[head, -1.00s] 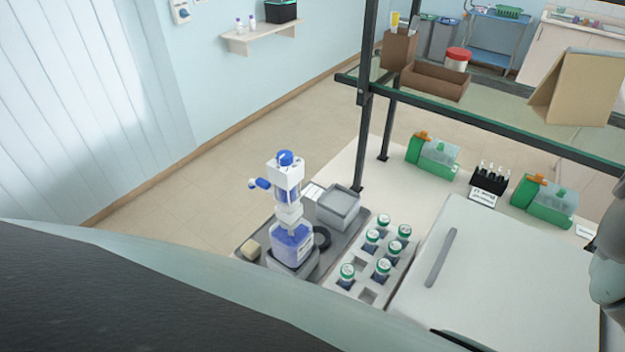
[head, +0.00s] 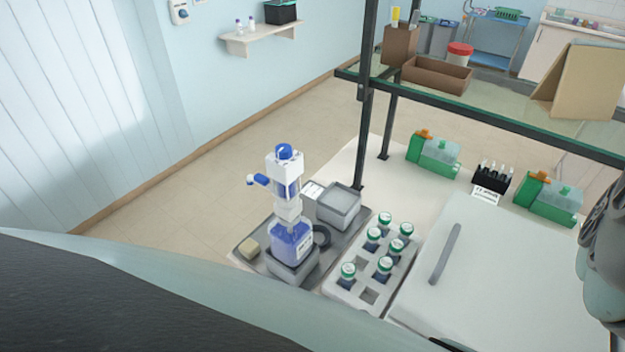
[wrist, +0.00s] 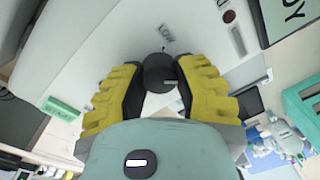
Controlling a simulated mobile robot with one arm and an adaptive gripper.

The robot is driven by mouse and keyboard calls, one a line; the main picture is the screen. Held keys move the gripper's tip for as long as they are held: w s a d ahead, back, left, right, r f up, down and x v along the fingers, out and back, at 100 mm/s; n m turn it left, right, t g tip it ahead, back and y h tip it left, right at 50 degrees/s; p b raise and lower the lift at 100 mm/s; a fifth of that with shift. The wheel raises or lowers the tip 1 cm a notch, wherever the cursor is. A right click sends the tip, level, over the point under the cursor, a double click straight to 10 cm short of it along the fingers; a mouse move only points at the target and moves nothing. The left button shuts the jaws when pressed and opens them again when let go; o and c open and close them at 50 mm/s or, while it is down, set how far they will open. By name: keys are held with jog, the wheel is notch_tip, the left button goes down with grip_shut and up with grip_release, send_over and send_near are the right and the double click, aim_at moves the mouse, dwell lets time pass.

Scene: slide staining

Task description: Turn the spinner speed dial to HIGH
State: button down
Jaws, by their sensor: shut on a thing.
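The dark round dial (wrist: 160,72) sits on a pale panel in the wrist view, with a short light mark on its face. The word LOW (wrist: 167,34) is printed beside it; I cannot see a HIGH label. My gripper (wrist: 159,85) has yellow fingers with black pads, one on each side of the dial, shut on it. The dial and the fingertips do not show in the head view. Part of my arm is at the right edge there.
A large white lidded unit (head: 520,265) with a grey handle stands on the bench. Left of it are a rack (head: 341,291) of green-capped bottles and a blue-liquid dispenser bottle (head: 291,240). A red button (wrist: 229,16) and dark screen (wrist: 285,18) lie near the dial.

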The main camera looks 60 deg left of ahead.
jog(key=c, duration=0.6)
grip_release()
notch_tip(320, 180, up, 12)
jog(key=shift+s, duration=0.3)
dwell(0.4)
